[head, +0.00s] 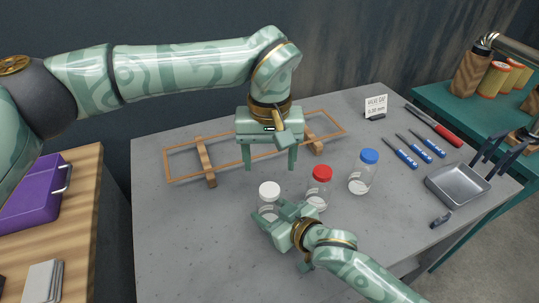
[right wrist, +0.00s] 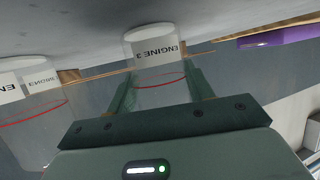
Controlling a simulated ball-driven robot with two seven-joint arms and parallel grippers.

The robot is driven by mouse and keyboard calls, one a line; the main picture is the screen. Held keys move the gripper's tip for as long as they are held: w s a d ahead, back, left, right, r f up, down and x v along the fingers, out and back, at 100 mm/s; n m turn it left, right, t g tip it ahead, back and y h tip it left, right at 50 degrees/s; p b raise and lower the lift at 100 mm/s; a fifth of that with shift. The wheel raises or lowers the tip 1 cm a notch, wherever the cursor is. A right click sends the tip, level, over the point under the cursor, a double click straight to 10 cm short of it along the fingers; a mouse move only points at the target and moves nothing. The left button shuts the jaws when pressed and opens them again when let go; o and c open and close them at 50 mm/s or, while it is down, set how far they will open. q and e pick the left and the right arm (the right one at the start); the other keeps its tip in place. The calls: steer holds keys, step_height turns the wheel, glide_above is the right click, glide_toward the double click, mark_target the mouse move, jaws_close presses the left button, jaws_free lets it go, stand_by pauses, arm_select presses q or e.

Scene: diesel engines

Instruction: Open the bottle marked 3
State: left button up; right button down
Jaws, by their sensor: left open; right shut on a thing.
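Three clear bottles stand on the grey table: a white-capped one (head: 269,190), a red-capped one (head: 321,174) and a blue-capped one (head: 369,157). My right gripper (head: 274,213) is shut on the white-capped bottle. In the right wrist view this bottle (right wrist: 155,52), labelled ENGINE 3 and shown upside down, sits between the two fingers (right wrist: 160,88); its cap is not visible there. My left gripper (head: 270,163) is open and empty, fingers pointing down, above and a little behind the white cap. It is apart from the cap.
A wooden rack frame (head: 207,172) lies behind the bottles, partly hidden by my left gripper. A metal tray (head: 458,187), blue-handled tools (head: 400,152) and a small sign (head: 376,106) are at the right. A purple case (head: 35,203) is at the left. The table's left front is clear.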

mark_target(269, 189)
arm_select(q)
step_height(269, 189, down, 8)
steer(key=shift+r, duration=0.15)
stand_by(0.3)
steer(key=c, duration=1)
steer(key=shift+c, duration=0.2)
